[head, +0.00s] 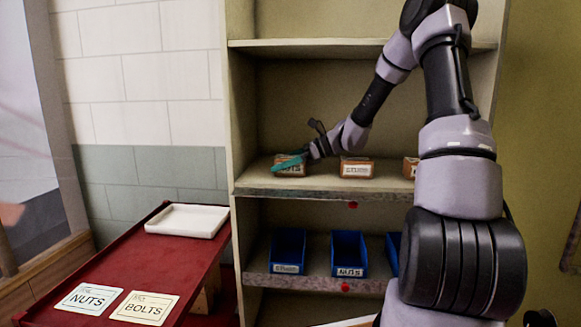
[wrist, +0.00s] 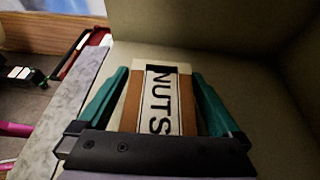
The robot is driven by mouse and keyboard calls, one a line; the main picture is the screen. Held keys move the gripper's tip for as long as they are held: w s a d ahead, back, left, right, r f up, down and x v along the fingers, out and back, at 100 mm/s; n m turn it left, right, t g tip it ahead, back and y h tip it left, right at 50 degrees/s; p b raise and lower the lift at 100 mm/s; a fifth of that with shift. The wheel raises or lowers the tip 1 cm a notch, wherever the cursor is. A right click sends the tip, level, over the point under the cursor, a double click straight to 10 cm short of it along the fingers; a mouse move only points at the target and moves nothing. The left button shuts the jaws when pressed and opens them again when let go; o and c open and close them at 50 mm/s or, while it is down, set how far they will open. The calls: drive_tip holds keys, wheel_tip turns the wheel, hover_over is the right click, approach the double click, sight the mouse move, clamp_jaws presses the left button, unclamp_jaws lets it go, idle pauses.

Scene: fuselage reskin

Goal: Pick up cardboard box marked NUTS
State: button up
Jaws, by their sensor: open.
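The cardboard box marked NUTS (wrist: 160,98) lies between the two teal fingers of my gripper (wrist: 160,100) in the wrist view. Its white label with black NUTS lettering faces the camera. My gripper is open, with one finger along each side of the box. A thin gap seems to show at the right finger; I cannot tell whether the left finger touches. In the head view the same box (head: 291,171) sits at the left end of the upper shelf, partly covered by my gripper (head: 291,162).
A second cardboard box (head: 356,168) and a third (head: 410,167) stand to the right on the shelf (head: 320,187). Blue bins (head: 349,254) sit on the shelf below. A red cart (head: 120,250) at left holds a white tray (head: 187,221) and NUTS and BOLTS cards.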

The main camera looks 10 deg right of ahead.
clamp_jaws()
drive_tip(key=shift+r, duration=0.1)
idle(0.3)
